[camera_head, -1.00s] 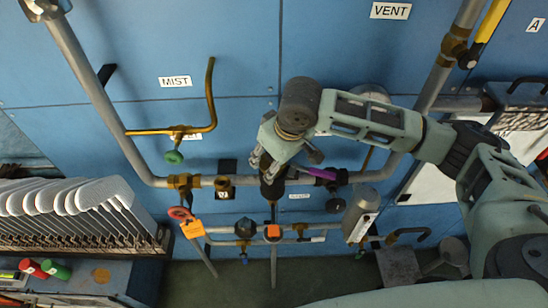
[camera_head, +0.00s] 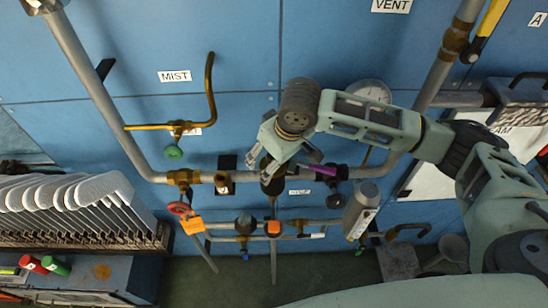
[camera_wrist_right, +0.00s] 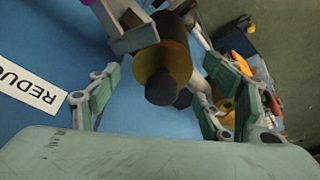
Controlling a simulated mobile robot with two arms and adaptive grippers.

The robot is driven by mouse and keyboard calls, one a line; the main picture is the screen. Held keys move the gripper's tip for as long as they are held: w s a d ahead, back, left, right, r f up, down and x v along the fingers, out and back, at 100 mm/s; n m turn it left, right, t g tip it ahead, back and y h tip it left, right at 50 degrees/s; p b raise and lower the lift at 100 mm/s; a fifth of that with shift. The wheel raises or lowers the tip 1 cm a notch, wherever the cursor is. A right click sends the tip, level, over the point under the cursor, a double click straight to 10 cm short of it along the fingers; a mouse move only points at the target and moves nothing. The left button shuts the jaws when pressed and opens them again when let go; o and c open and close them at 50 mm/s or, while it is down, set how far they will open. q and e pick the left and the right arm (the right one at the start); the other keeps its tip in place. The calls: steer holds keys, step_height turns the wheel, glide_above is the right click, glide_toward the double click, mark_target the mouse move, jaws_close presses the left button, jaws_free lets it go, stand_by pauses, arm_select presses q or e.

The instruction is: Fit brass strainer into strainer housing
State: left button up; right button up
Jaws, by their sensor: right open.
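My right gripper (camera_head: 262,165) is in front of the pipework, its fingers pointing down and left just above a dark fitting (camera_head: 272,184) on the horizontal pipe. In the right wrist view the open fingers (camera_wrist_right: 155,88) stand either side of a brass-coloured round body (camera_wrist_right: 178,62) with a dark knob facing the palm. I see a gap between it and both fingers. I cannot tell whether this is the strainer or part of the housing. A brass fitting with an open top (camera_head: 223,184) sits on the pipe to the left. My left gripper is not in view.
A purple-handled part (camera_head: 322,169) and a gauge (camera_head: 372,91) are close right of the gripper. A green-knobbed brass pipe (camera_head: 174,152) is at the left. A lower pipe with an orange-capped valve (camera_head: 273,228) runs below. The blue panel (camera_head: 120,125) has bare areas.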

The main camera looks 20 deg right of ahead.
steer(key=shift+r, duration=0.1)
steer(key=v, duration=1.2)
